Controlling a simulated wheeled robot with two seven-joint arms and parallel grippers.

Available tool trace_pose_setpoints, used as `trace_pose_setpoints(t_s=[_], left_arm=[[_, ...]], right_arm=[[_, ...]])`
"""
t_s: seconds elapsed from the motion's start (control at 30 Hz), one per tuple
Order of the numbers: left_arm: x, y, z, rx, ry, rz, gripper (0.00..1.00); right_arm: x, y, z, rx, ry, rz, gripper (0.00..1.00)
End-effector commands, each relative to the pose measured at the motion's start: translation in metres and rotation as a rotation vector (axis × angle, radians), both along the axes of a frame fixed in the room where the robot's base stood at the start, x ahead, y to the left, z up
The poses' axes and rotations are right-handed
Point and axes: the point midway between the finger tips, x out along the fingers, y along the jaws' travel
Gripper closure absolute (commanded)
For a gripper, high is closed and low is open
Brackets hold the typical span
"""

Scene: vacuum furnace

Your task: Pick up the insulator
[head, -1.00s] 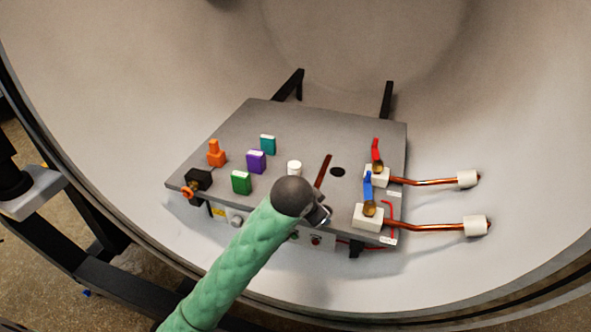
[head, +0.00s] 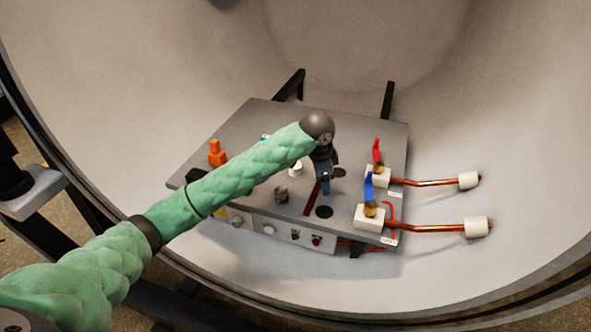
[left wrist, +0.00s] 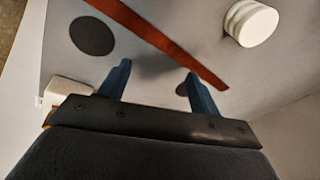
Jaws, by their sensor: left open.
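The insulator appears to be the white ridged cylinder (head: 296,169) standing on the grey plate, partly hidden by my left arm. It also shows in the left wrist view (left wrist: 250,24) at the upper right, apart from the fingers. My left gripper (head: 326,188) points down over the plate, to the right of the cylinder in the head view. Its two blue fingers (left wrist: 155,74) are apart with nothing between them but the plate and part of a red-brown strip beyond. My right gripper is in no view.
Red (head: 377,151) and blue (head: 369,188) valve handles with copper pipes stand at right. My arm hides coloured blocks.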

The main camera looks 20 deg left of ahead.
Motion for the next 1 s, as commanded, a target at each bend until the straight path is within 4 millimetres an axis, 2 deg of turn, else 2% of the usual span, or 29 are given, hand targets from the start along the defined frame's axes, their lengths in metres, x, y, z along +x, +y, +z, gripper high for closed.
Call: trace_pose_setpoints(t_s=[0.03, 0.2, 0.43, 0.63, 0.77, 1.0], left_arm=[[0.01, 0.011, 0.006, 0.02, 0.02, -0.009, 0.37], [0.033, 0.046, 0.022, 0.066, 0.105, -0.041, 0.37], [0.053, 0.086, 0.044, 0.092, 0.193, -0.054, 0.37], [0.058, 0.098, 0.049, 0.096, 0.221, -0.056, 0.37], [0.058, 0.099, 0.038, 0.095, 0.223, -0.055, 0.37], [0.058, 0.099, 0.021, 0.094, 0.221, -0.056, 0.37]], right_arm=[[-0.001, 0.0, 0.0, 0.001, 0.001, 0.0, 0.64], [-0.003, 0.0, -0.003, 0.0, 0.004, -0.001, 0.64], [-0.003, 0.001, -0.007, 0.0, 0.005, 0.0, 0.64], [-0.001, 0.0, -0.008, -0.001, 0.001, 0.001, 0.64], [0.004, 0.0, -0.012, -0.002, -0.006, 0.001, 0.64], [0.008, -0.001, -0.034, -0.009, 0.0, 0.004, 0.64]])
